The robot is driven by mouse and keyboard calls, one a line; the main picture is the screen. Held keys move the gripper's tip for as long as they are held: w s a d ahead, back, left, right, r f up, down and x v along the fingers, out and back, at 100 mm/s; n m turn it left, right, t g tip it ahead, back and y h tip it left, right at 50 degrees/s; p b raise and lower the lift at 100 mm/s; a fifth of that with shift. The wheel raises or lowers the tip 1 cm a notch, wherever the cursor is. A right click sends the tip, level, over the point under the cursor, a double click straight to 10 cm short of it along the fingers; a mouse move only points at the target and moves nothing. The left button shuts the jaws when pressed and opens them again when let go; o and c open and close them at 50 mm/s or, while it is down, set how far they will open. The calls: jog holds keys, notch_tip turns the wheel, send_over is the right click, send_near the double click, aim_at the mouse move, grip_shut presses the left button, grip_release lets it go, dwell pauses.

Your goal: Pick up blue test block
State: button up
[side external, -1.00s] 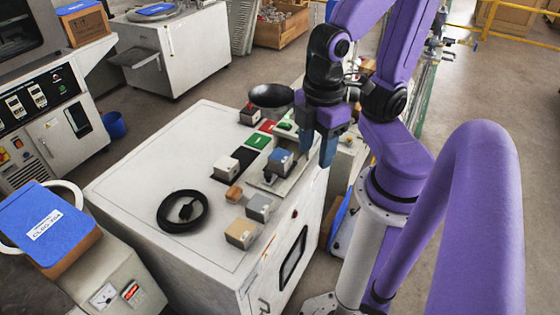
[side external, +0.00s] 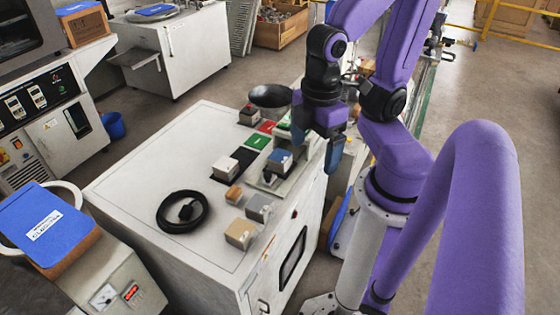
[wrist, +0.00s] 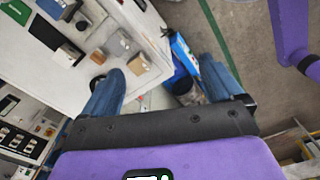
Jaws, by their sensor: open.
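The blue test block (side external: 281,161) is a small cube with a blue top.
A grey block (side external: 259,207), a tan block (side external: 240,234), a small brown block (side external: 233,194) and a white-topped block (side external: 226,168) stand near the blue one. A black cable coil (side external: 182,211) lies to the left. A dark bowl (side external: 270,95) is behind.

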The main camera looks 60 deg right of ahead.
jog(key=w+d+f+n, duration=0.2)
jog(key=w+d, duration=0.1)
jog(key=w, duration=0.6)
jog(key=n, duration=0.3)
send_over(280, 155)
notch_tip(280, 155, down, 7)
jog(key=f, duration=1.1)
jog(key=shift+w+f, duration=0.2)
jog(key=shift+f, duration=0.15)
jog(key=shift+s+f, duration=0.15)
jog(key=shift+f, duration=1.2)
jog(key=shift+s+f, duration=0.1)
jog(key=shift+f, duration=1.2)
jog(key=shift+c, duration=0.3)
jog(key=c, duration=1.4)
jog(key=shift+r, duration=0.1)
